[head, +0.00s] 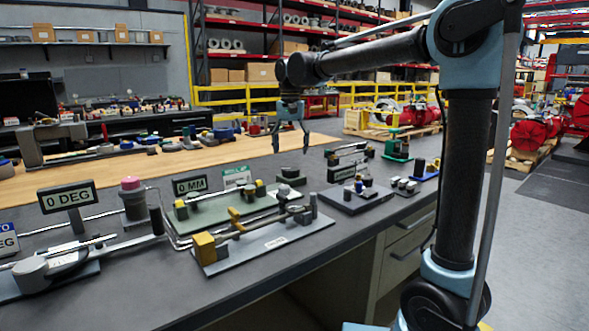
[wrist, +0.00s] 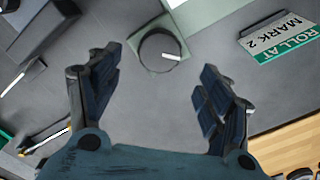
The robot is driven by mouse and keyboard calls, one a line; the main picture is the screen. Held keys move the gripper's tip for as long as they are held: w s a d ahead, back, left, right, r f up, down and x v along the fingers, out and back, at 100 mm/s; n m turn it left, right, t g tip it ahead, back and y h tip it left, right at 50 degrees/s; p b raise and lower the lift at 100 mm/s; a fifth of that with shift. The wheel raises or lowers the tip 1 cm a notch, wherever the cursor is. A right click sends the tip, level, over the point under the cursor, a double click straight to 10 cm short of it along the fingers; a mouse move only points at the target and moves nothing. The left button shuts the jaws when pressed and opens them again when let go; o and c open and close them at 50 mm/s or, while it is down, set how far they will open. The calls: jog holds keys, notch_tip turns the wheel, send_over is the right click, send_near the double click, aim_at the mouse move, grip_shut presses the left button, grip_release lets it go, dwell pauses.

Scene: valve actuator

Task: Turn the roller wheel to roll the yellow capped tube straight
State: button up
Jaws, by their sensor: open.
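The roller wheel (head: 290,172) is a dark round knob on a green base at the right end of the green roller station (head: 212,216). In the wrist view the roller wheel (wrist: 157,60) shows a white mark on top. The tube with yellow caps (head: 222,203) lies across the station; its bend is too small to judge. My gripper (head: 291,148) is open and empty, pointing down above the wheel without touching it. In the wrist view my gripper (wrist: 160,68) has its fingers spread to either side, with the wheel slightly beyond the fingertips.
A display reading 0 MM (head: 190,186) stands behind the tube. A sign (wrist: 284,36) reads ROLL AT MARK 2. A grey fixture with a yellow block (head: 205,248) lies in front. A 0 DEG display (head: 67,196) stands left. Another fixture (head: 352,195) sits right.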

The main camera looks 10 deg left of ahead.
aim_at(291, 169)
notch_tip(291, 169, down, 7)
jog(key=shift+f, duration=0.2)
dwell(0.3)
jog(key=c, duration=1)
